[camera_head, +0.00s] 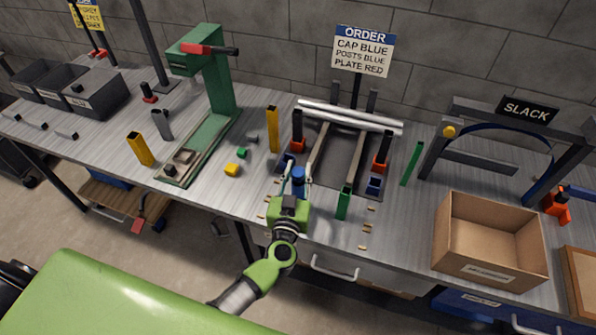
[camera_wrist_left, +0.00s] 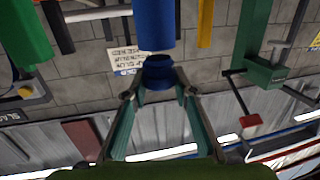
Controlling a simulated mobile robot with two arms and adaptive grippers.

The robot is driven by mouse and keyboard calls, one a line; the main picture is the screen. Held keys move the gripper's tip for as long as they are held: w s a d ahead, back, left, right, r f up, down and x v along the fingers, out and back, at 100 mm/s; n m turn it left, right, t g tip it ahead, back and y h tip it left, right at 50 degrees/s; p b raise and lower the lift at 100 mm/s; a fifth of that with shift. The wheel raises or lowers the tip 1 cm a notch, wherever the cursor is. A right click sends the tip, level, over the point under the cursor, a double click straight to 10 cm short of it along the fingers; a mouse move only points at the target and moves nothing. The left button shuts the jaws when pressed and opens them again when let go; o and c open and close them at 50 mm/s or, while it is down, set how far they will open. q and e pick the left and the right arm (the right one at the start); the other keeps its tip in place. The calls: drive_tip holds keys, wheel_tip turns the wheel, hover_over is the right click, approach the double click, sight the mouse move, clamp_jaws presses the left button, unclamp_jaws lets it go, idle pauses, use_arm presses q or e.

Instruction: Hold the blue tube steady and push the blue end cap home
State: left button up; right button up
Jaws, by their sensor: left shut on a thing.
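My left gripper (camera_head: 294,181) reaches in from the front of the bench. It is shut on the blue end cap (camera_wrist_left: 160,76), a short dark blue ring between its fingertips. In the head view the cap (camera_head: 298,171) shows as a small blue top between the fingers. The blue tube (camera_wrist_left: 154,24) shows in the left wrist view, lined up with the cap, its end close to it. I cannot tell whether they touch. In the head view the gripper hides most of the tube. My right gripper is not in view.
A green tube (camera_head: 343,203) stands to the right, near orange-and-black clamps (camera_head: 381,160). A yellow tube (camera_head: 272,130) stands behind left. White rails (camera_head: 350,116) lie at the back. A green press (camera_head: 212,110) stands left, and a cardboard box (camera_head: 490,245) sits right.

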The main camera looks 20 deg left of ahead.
use_arm(q)
drive_tip(key=shift+p, duration=0.9)
idle(1.1)
drive_tip(key=shift+f+b, duration=0.6)
drive_tip(key=shift+f, duration=0.3)
drive_tip(key=o, duration=0.9)
drive_tip(key=shift+r, duration=0.1)
drive_tip(key=shift+c, duration=0.2)
drive_tip(key=s+d, duration=0.1)
drive_tip(key=s, duration=1.1)
drive_tip(key=shift+d+r, duration=0.25)
drive_tip(key=shift+d, duration=0.15)
drive_tip(key=shift+f, duration=0.1)
